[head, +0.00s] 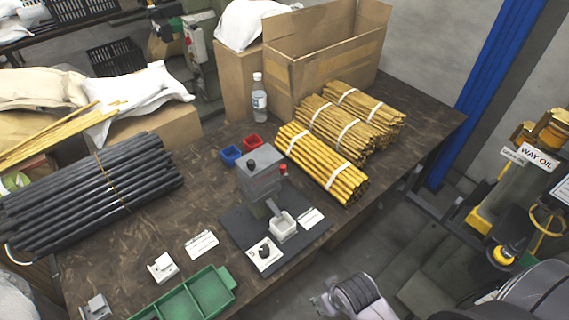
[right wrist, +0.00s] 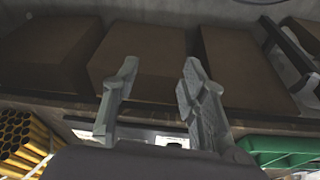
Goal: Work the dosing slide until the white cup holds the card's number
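The grey dosing device (head: 262,178) stands on a dark mat (head: 238,222) on the table. It has a black knob on top and a red knob on its right side. A white cup (head: 284,231) sits at its front foot; its contents are not readable. White cards lie beside it: one on the right (head: 312,217), one in front with a dark shape (head: 265,254), one off the mat (head: 202,244). Their print is too small to read. My right gripper (head: 319,304) is at the bottom, off the table's front edge; the right wrist view shows its fingers apart and empty (right wrist: 160,72). My left gripper is not visible.
A blue bin (head: 231,154) and red bin (head: 253,142) stand behind the device. Yellow rod bundles (head: 322,165) lie right, black rods (head: 90,190) left. A green tray (head: 223,279), white block (head: 162,267) and grey block (head: 95,308) are at front left.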

